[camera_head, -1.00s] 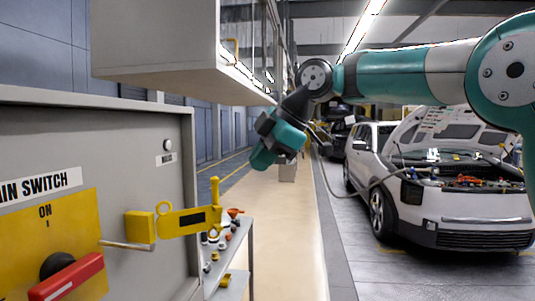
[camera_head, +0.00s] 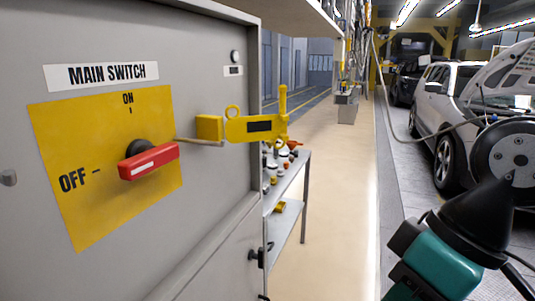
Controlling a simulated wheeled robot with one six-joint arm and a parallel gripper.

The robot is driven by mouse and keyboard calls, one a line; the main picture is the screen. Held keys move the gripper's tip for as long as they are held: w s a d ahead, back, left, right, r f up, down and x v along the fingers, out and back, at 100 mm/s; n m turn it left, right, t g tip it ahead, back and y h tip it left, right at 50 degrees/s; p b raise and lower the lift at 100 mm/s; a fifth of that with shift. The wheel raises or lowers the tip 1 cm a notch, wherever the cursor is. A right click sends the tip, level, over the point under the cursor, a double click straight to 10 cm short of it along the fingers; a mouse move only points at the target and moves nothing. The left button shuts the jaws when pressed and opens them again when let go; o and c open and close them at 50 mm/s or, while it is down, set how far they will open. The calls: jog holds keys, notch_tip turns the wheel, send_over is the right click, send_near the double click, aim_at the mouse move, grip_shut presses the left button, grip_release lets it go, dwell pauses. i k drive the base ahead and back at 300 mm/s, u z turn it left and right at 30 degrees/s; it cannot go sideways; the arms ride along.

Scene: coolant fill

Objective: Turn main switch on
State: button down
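The main switch is a red handle (camera_head: 149,161) on a black hub, on a yellow plate (camera_head: 75,135) fixed to the grey cabinet front. The handle lies roughly level, tilted up to the right, with its white mark at the left end, on the OFF side. The ON label (camera_head: 129,99) is above it and the OFF label (camera_head: 75,181) is to its left. Part of my arm's wrist shows at the lower right, well apart from the switch. My gripper's fingers are not visible.
A yellow bracket-like device (camera_head: 258,125) sticks out at the cabinet's right edge, with a thin rod (camera_head: 199,142) near the switch. A small shelf (camera_head: 291,190) with small items stands beyond it. The cabinet has a lower handle (camera_head: 260,254). A white car (camera_head: 450,110) stands at right. The floor between is clear.

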aim_at(142, 157)
jog(key=z, duration=0.35)
jog(key=i, duration=4.75)
jog(key=u, duration=5.1)
